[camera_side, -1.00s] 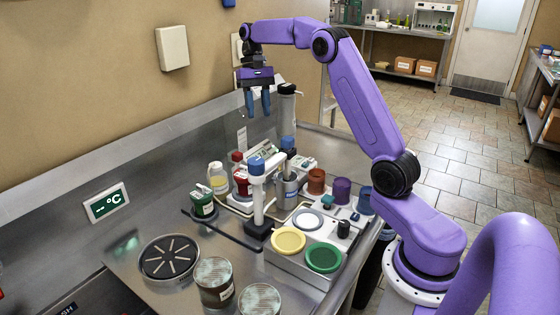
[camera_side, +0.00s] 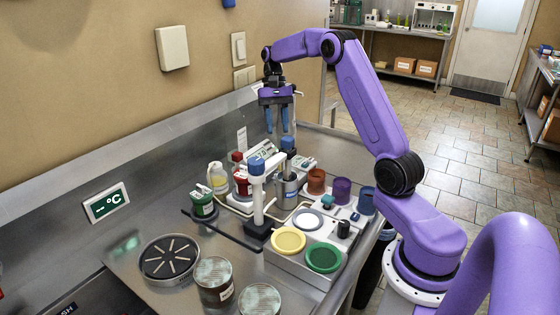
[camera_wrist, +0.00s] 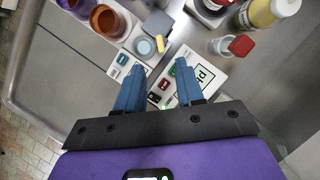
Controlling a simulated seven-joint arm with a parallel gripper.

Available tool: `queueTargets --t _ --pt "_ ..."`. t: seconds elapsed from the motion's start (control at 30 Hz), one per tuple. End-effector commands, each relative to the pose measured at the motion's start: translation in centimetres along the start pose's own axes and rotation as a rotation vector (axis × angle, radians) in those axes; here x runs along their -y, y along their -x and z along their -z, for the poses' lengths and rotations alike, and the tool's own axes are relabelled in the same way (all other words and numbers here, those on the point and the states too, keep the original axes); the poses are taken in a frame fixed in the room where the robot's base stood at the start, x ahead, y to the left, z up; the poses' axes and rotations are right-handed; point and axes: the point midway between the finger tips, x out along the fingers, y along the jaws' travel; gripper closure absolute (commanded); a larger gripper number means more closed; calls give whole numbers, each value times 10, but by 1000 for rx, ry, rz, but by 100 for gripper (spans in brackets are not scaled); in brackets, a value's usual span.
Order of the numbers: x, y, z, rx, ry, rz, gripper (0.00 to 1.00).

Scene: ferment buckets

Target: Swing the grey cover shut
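Brown (camera_side: 316,180), purple (camera_side: 341,190) and blue (camera_side: 366,200) cups stand right of a white post with a blue top (camera_side: 257,165). A pH meter (camera_wrist: 208,72) lies below the fingers. The left bench has a round black grate (camera_side: 170,259).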

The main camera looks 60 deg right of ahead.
Motion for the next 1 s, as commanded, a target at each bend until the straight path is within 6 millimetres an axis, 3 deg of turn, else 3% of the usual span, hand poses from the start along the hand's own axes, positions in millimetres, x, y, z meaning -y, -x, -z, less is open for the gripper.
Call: queueTargets --t 0.53,0.7,1.0 --pt "0 -92 -1 4 1 -2 63" --pt "0 -106 0 2 1 -1 63" --pt "0 -110 0 0 1 0 63"
